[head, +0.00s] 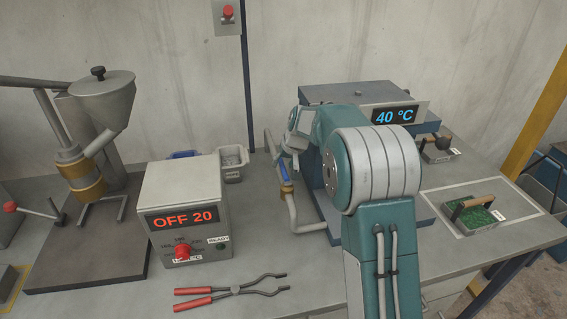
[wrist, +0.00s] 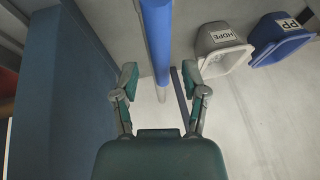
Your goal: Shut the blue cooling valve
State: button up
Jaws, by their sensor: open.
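The blue valve lever (head: 282,172) sits on a brass valve body (head: 287,188) in the grey pipe at the left side of the blue machine (head: 312,150). In the wrist view the blue lever (wrist: 157,40) runs down from the top edge into the gap between my fingers. My gripper (wrist: 160,78) is open, with one finger on each side of the lever's line and neither visibly touching it. In the head view my gripper (head: 287,146) is just above the lever, partly hidden by my arm. A display (head: 394,115) on the machine reads 40 °C.
A control box (head: 183,205) reading OFF 20 stands left, with red-handled tongs (head: 232,291) in front. The HDPE bin (head: 233,173) and blue PP bin (wrist: 282,45) stand behind.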

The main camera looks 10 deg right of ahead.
grip_shut()
jog(key=shift+a, duration=0.15)
jog(key=s+a+n+g+y, duration=0.2)
jog(key=s+a+n+g, duration=0.3)
jog(key=n, duration=1.3)
jog(key=shift+s+a+f+g, duration=0.15)
jog(key=shift+s+a+g, duration=0.25)
jog(key=shift+a+g, duration=0.4)
jog(key=shift+d, duration=0.15)
